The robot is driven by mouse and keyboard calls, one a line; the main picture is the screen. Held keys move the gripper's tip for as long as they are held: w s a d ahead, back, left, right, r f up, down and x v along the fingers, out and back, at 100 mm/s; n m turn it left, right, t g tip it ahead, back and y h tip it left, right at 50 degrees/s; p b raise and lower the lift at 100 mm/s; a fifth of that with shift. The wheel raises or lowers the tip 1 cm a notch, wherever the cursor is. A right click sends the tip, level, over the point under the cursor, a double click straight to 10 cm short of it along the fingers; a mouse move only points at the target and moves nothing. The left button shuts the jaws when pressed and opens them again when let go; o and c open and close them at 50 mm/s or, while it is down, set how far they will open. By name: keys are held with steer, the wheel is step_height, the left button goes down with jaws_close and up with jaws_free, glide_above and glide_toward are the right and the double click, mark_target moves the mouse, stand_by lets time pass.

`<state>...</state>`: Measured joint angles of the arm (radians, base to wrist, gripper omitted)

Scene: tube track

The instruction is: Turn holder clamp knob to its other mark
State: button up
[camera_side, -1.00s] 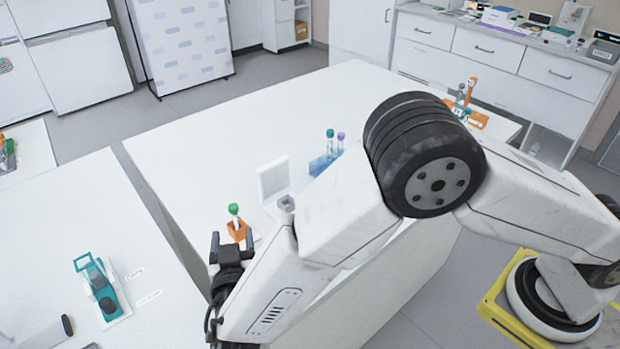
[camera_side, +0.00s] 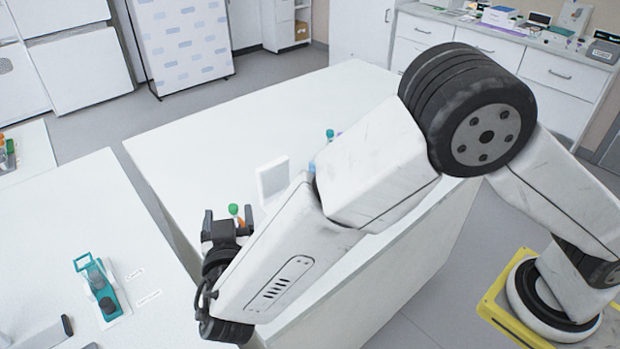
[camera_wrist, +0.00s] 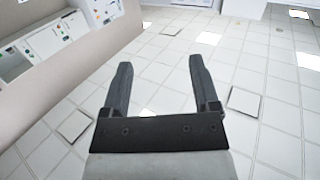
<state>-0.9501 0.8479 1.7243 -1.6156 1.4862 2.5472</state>
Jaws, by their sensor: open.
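A teal holder (camera_side: 84,262) stands on a white plate on the left table, with a clear part in its frame. A dark round knob (camera_side: 107,305) sits at its front. Two small printed labels lie beside it on the right, too small to read. My gripper (camera_side: 228,216) is open and empty, its fingers pointing up, well to the right of the holder and apart from it. In the wrist view my gripper (camera_wrist: 160,64) has nothing between its fingers, and neither holder nor knob shows.
A green-capped tube (camera_side: 233,209) stands just behind my gripper, its orange stand mostly hidden. A white panel (camera_side: 273,180) stands on the middle table (camera_side: 215,150). A grey and black device (camera_side: 42,334) lies at the left table's front. A gap separates the tables.

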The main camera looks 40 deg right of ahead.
steer(key=s+d+f+n+g, duration=0.2)
steer(key=d+f+n+g, duration=0.1)
steer(key=d+n+g, duration=0.5)
steer(key=shift+s+a+f+n+g+y, duration=0.45)
steer(key=shift+n+g+y, duration=0.9)
steer(key=shift+n, duration=0.8)
steer(key=shift+s+a+f+n+g+y, duration=0.2)
steer(key=shift+a+f+n+g+y, duration=0.6)
steer(key=shift+n+y, duration=1.1)
steer(key=shift+s+a+f+n+g+y, duration=0.1)
steer(key=shift+s+a+n+g+y, duration=0.25)
steer(key=shift+n+g+y, duration=1.5)
steer(key=shift+n+t+h, duration=0.5)
steer(key=shift+h, duration=0.1)
